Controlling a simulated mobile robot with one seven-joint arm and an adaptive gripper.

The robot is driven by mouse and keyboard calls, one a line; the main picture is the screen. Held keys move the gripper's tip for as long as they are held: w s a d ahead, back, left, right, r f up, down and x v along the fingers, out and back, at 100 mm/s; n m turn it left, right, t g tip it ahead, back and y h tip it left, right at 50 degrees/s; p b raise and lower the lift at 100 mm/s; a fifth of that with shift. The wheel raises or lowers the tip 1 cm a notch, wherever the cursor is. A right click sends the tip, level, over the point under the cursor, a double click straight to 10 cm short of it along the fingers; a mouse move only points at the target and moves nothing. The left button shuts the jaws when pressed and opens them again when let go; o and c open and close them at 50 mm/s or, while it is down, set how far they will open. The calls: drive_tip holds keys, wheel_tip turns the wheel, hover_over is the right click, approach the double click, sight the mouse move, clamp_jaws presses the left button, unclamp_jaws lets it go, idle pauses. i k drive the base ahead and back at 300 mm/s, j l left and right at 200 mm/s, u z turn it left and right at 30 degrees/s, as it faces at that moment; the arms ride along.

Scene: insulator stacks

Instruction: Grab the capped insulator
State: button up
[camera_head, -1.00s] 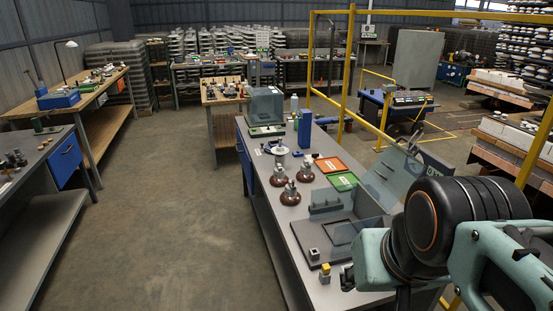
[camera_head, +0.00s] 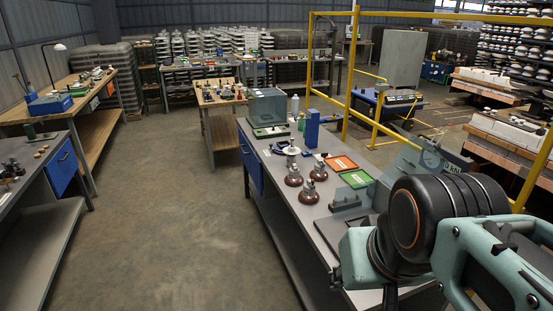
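Several insulators stand on the grey workbench (camera_head: 262,163). Three are brown discs with grey metal caps: a near one (camera_head: 309,197), a left one (camera_head: 294,180) and a right one (camera_head: 319,174). A paler, whitish insulator (camera_head: 291,152) stands behind them. I cannot tell which of these the task means by the capped one. My arm fills the lower right of the view, over the near end of the bench. My gripper's fingers do not show, and nothing held is visible.
An orange tray (camera_head: 342,163) and a green tray (camera_head: 356,179) lie right of the insulators. A blue upright block (camera_head: 312,129) and a grey clear-sided box (camera_head: 267,106) stand farther back. Yellow railings (camera_head: 350,75) rise behind the bench. The floor to the left (camera_head: 180,200) is clear.

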sight(294, 179)
drive_tip(key=i+j, duration=0.1)
drive_tip(key=j, duration=0.3)
drive_tip(key=i+j, duration=0.15)
drive_tip(key=j, duration=0.25)
drive_tip(key=i+j+z, duration=0.1)
drive_tip(key=i+j, duration=0.45)
drive_tip(key=j, duration=0.15)
